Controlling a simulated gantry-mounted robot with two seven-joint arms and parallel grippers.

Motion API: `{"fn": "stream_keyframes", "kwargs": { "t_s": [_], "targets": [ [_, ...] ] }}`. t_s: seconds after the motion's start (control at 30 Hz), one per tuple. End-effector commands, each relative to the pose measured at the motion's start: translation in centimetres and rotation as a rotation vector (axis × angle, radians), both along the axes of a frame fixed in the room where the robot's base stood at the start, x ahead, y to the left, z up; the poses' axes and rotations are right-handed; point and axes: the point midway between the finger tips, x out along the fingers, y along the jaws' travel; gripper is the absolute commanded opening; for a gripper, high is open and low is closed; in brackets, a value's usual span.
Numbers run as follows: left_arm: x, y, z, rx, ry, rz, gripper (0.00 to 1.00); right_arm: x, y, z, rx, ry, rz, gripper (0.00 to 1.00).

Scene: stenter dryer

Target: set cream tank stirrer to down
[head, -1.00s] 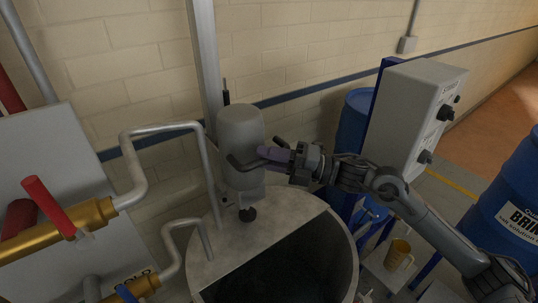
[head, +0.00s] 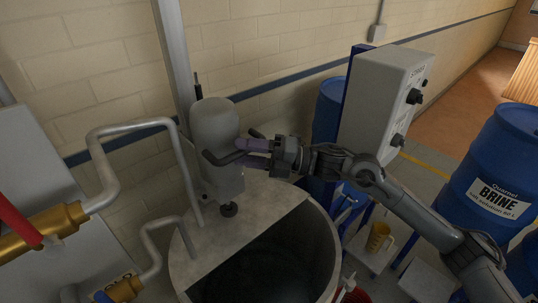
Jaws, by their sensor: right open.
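The cream tank stirrer (head: 216,128) is a grey, rounded motor head on an upright post. It stands over the half-covered top of a round metal tank (head: 232,215). A dark bar handle (head: 221,159) sticks out from the stirrer's front. My left gripper is not in view.
Bent metal pipes (head: 128,128) with brass valves stand left of the tank. A grey control box (head: 383,105) with dark knobs is behind my right arm. Blue drums stand nearby, one a brine drum (head: 497,165) at right. A yellow jug (head: 379,238) sits low right of the tank.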

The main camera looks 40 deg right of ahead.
Motion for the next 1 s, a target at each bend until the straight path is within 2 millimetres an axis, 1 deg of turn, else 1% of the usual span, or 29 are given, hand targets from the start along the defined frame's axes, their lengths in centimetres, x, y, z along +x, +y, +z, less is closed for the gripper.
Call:
{"fn": "stream_keyframes", "kwargs": {
  "t_s": [0.4, 0.6, 0.8, 1.0],
  "targets": [
    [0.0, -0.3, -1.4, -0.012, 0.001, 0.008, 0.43, -3.4, -4.4, -1.2, -0.003, 0.005, -0.003, 0.43],
    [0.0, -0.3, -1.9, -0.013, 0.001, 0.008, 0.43, -4.9, -6.2, -1.4, -0.003, 0.005, -0.001, 0.43],
    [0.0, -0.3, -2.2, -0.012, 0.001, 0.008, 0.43, -5.7, -7.4, -1.6, -0.001, 0.004, -0.002, 0.43],
    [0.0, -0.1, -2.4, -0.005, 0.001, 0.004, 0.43, -6.2, -7.9, -1.6, -0.002, 0.004, -0.001, 0.43]
  ]
}}
